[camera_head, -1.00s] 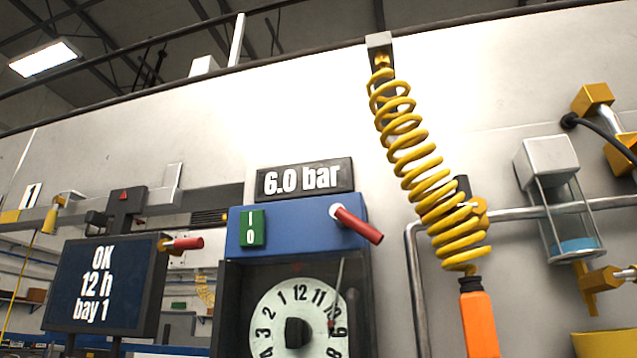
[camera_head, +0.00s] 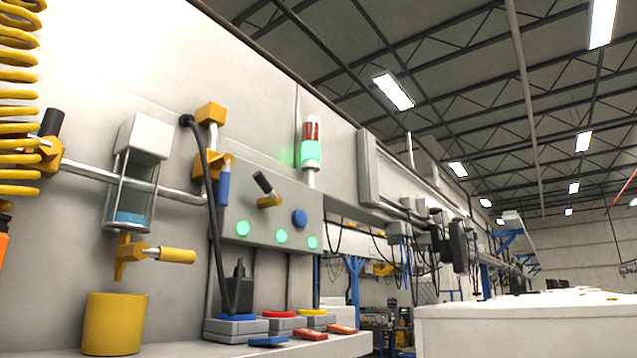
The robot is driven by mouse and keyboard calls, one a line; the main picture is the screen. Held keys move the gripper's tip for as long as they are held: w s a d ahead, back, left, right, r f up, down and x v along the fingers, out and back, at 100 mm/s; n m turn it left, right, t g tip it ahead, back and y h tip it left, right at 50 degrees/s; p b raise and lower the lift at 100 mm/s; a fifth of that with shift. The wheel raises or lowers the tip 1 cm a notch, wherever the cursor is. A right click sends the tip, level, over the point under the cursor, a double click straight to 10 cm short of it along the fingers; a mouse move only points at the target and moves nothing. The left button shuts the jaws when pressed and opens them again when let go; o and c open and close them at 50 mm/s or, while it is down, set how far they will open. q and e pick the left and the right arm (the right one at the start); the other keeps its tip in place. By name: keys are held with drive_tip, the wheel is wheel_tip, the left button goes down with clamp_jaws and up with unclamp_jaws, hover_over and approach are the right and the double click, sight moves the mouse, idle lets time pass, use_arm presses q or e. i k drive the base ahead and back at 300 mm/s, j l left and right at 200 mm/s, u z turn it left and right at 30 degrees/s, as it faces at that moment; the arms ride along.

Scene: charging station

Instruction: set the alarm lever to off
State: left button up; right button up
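A grey panel (camera_head: 268,222) on the wall carries a small lever with a black handle (camera_head: 264,183) on a yellow base. The handle tilts up to the left. This may be the alarm lever, but no readable label shows. The panel also has a blue round knob (camera_head: 299,218) and green lit lamps (camera_head: 281,237). A signal light (camera_head: 311,148) above the panel glows green under a red top. Neither gripper is in view.
Left of the panel are a blue-handled yellow valve (camera_head: 222,184), a black cable (camera_head: 208,165), a glass cylinder (camera_head: 133,190) with a yellow tap (camera_head: 165,254), and a yellow cup (camera_head: 112,322). Coloured buttons (camera_head: 236,325) sit on a ledge below. A white surface (camera_head: 530,320) stands right.

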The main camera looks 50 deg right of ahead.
sight(263, 182)
drive_tip(key=z, duration=1.45)
